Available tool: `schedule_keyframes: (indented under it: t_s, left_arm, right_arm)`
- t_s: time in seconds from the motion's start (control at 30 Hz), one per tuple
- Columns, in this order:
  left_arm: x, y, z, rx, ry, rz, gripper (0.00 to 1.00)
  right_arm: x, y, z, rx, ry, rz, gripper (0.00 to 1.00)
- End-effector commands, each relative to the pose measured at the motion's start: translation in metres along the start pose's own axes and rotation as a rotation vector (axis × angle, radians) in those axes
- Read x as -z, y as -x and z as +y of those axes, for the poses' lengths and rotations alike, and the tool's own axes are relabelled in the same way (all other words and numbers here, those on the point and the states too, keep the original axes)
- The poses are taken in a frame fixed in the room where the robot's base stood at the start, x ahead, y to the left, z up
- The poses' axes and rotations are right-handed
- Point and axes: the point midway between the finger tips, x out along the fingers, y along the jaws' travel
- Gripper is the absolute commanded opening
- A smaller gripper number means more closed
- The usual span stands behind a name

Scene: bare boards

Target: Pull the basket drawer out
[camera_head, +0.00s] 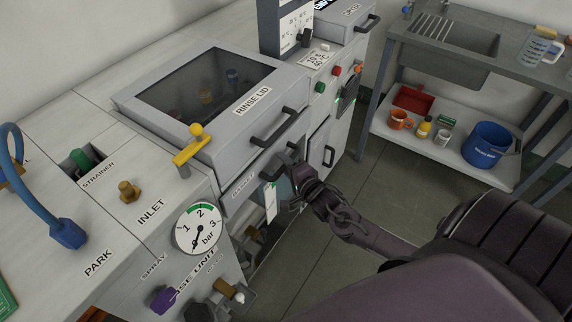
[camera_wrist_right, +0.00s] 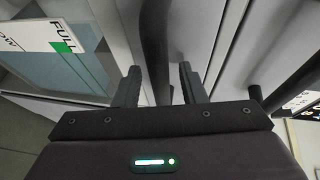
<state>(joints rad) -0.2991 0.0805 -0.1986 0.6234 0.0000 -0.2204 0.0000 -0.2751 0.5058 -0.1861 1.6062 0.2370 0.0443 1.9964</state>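The basket drawer (camera_head: 236,192) is the narrow grey front labelled for the basket, below the rinse lid on the machine. It looks shut, flush with the machine front. Its dark bar handle (camera_wrist_right: 155,45) runs between the fingers of my right gripper (camera_wrist_right: 158,82) in the right wrist view. The fingers stand one on each side of the bar, with small gaps, so the gripper is open around it. In the head view my right gripper (camera_head: 290,178) is at the drawer's right part and hides some of it. My left gripper is not in view.
The rinse lid (camera_head: 205,85) above is closed, with its own handle (camera_head: 274,127). A gauge (camera_head: 198,228) and valves sit on the lower left front. A "FULL" label (camera_wrist_right: 62,38) hangs near the gripper. Open floor (camera_head: 310,235) lies before the machine; a sink bench (camera_head: 460,60) stands right.

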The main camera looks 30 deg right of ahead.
Motion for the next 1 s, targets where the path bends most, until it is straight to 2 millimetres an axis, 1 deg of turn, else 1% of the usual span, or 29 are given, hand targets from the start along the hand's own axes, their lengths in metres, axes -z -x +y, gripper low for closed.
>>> schedule_keyframes:
  t_s: [0.03,0.3,0.57,0.67,0.77,0.87,1.0]
  left_arm:
    - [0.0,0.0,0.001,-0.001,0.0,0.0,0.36]
    - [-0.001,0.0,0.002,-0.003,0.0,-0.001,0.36]
    - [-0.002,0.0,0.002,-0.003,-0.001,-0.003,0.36]
    - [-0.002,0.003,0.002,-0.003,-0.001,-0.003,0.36]
    - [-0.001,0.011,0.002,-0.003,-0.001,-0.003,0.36]
    - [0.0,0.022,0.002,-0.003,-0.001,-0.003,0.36]
    - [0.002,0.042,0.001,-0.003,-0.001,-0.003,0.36]
  right_arm:
    - [0.0,0.0,0.0,0.0,0.0,0.0,0.35]
    - [0.0,0.0,0.0,0.0,0.0,0.0,0.0]
    - [0.0,0.001,0.0,-0.001,0.0,0.0,0.0]
    - [0.001,0.004,0.0,-0.003,-0.001,0.0,0.0]
    - [0.005,0.013,0.001,-0.005,-0.002,0.001,0.0]
    - [0.011,0.028,0.003,-0.007,-0.002,0.002,0.0]
    - [0.022,0.056,0.007,-0.01,-0.003,0.003,0.0]
